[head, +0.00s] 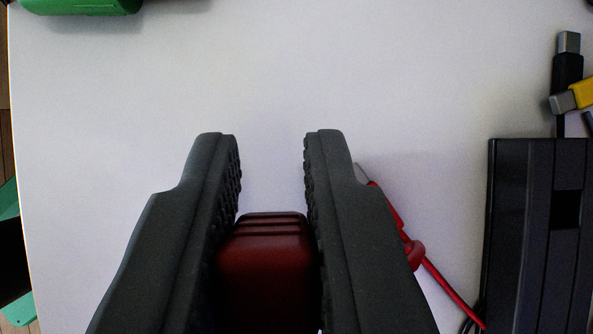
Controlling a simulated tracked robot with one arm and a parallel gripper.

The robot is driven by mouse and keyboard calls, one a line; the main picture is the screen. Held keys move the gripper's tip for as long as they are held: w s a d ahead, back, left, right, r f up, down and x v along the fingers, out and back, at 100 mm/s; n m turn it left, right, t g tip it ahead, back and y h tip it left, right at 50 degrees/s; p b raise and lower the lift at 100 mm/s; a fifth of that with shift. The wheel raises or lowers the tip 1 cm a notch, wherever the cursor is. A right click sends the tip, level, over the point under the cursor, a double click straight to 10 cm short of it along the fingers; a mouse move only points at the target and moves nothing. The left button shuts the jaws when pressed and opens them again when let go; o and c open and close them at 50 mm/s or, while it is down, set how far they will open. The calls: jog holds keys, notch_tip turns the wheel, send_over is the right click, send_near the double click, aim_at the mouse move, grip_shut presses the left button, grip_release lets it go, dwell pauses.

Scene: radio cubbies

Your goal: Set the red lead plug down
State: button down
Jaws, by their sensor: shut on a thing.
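My gripper (271,160) is shut on a dark red, ridged block, the red lead plug (265,250), low between its two dark fingers. The plug's near part is in shadow and partly hidden by the fingers. Its height above the white surface (270,80) cannot be told. To the right of the right finger, a red lead (440,278) with a silver tip lies on the surface, partly covered by that finger. Whether this lead joins the held plug is hidden.
A black ridged box (515,240) stands at the right. Above it are a black cable plug (567,72) and a yellow plug (580,94). A green object (80,5) is at the top left. The white surface ahead of the fingers is clear. Its left edge shows.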

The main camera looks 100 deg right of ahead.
jog(key=shift+f, duration=0.95)
jog(key=c, duration=1.3)
grip_release()
jog(key=shift+c, duration=0.2)
jog(key=shift+r, duration=0.1)
jog(key=p+v, duration=0.2)
jog(key=v, duration=1)
